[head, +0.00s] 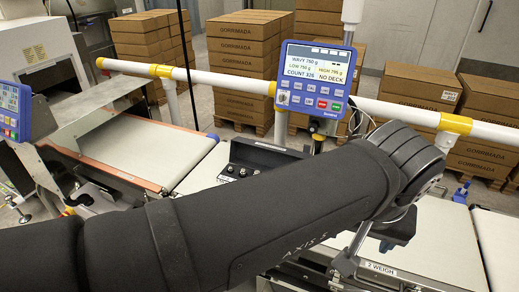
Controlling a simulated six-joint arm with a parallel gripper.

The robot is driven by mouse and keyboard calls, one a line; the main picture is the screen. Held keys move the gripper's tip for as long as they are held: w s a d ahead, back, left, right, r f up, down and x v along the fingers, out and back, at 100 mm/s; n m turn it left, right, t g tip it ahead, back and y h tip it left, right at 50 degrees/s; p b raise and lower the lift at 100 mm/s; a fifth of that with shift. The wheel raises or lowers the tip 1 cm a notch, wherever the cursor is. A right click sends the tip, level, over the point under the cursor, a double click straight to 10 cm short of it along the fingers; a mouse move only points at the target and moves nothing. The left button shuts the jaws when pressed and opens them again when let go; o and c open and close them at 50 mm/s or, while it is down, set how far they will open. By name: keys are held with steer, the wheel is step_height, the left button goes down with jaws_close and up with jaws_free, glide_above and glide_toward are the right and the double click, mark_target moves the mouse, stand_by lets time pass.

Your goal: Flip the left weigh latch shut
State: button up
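My arm crosses the picture from lower left to the right and hides much of the weigh section. Its wrist ends over the white weigh deck or belt (440,240), right of centre. My gripper (397,229) shows only as a dark part below the wrist; its fingers cannot be made out, nor what they touch. A silver bracket (346,262) stands just left of it, near the "2 WEIGH" label (380,268). I cannot tell whether this bracket belongs to a latch. The left weigh latch cannot be clearly picked out.
A white rail (225,80) with yellow joints runs behind the line. The left conveyor (150,150) is empty. A metal guard (95,115) and a second blue panel (12,110) stand at left. A blue clamp (462,190) is at right. Stacked cartons (243,60) stand behind.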

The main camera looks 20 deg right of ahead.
steer(key=c, duration=0.7)
steer(key=shift+w+d+f, duration=0.1)
steer(key=shift+d+f, duration=0.05)
steer(key=c, duration=0.4)
steer(key=shift+w+d+f+y, duration=0.15)
steer(key=shift+d+y, duration=0.15)
jaws_close()
steer(key=w+d+f+g+y, duration=0.2)
steer(key=w+d+f, duration=0.2)
steer(key=f, duration=0.3)
steer(key=w+d+f+g+y, duration=0.3)
steer(key=w+d+f, duration=0.2)
steer(key=f, duration=0.2)
steer(key=shift+d+f, duration=0.25)
steer(key=shift+f, duration=0.1)
